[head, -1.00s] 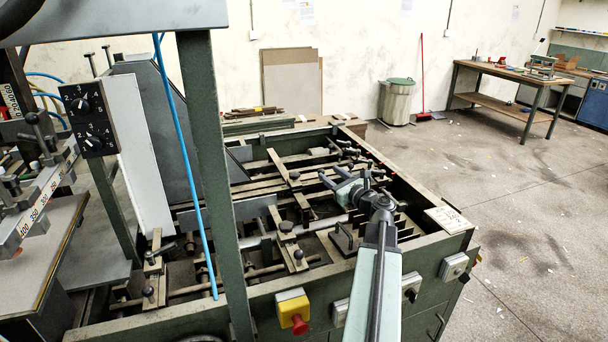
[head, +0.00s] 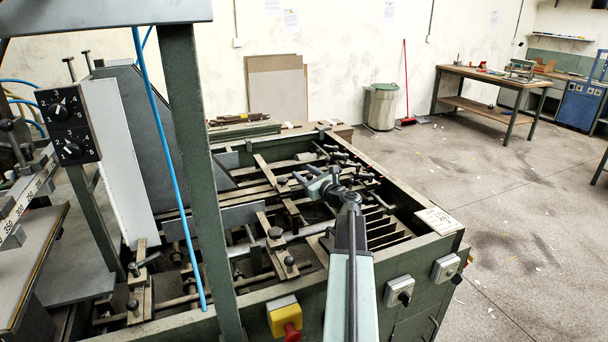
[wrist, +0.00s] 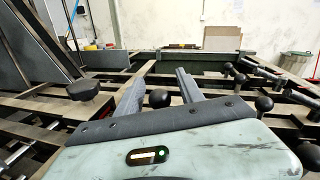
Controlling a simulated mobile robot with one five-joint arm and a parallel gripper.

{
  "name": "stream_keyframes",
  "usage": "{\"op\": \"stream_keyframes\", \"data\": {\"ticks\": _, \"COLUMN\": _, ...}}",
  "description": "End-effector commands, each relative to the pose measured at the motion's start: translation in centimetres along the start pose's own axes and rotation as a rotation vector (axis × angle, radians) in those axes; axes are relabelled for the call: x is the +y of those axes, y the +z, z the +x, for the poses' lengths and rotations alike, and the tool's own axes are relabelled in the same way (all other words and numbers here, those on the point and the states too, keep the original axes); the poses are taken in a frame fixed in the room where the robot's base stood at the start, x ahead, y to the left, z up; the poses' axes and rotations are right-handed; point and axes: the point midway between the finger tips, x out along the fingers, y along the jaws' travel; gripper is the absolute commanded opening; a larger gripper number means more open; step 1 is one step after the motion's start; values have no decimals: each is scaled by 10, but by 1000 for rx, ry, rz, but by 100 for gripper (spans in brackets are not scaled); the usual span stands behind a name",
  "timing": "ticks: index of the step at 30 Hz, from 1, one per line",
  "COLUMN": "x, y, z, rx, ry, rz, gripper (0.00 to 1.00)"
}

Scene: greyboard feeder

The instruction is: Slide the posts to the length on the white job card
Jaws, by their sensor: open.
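The white job card (head: 437,219) lies on the right front corner of the green feeder frame (head: 390,290); its writing is too small to read. Inside the frame are rails and bars with dark round knobs, one left of my arm (head: 275,232) and others in the wrist view (wrist: 264,103). I cannot tell which parts are the posts. My gripper (head: 308,178) is open and empty above the bars. In the wrist view its two fingers (wrist: 158,82) stand apart, with a dark knob (wrist: 159,98) showing between them. My arm hides part of the frame.
A green upright (head: 190,150) with a blue hose (head: 170,150) stands left of my arm. A numbered scale (head: 28,205) is at the far left. A yellow box with a red button (head: 285,317) sits on the frame's front. The floor at right (head: 530,220) is mostly clear.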

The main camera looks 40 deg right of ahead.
Motion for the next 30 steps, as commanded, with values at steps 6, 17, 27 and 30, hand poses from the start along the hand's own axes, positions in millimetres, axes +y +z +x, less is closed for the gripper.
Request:
{"op": "stream_keyframes", "data": {"ticks": 6, "x": 1, "y": 0, "z": 0, "rx": 0, "ry": 0, "rz": 0, "gripper": 20}}
{"op": "stream_keyframes", "data": {"ticks": 17, "x": 1, "y": 0, "z": 0, "rx": 0, "ry": 1, "rz": 0, "gripper": 0}}
{"op": "stream_keyframes", "data": {"ticks": 27, "x": 2, "y": 0, "z": 0, "rx": 0, "ry": 2, "rz": 0, "gripper": 0}}
{"op": "stream_keyframes", "data": {"ticks": 30, "x": 2, "y": 0, "z": 0, "rx": 0, "ry": 2, "rz": 0, "gripper": 0}}
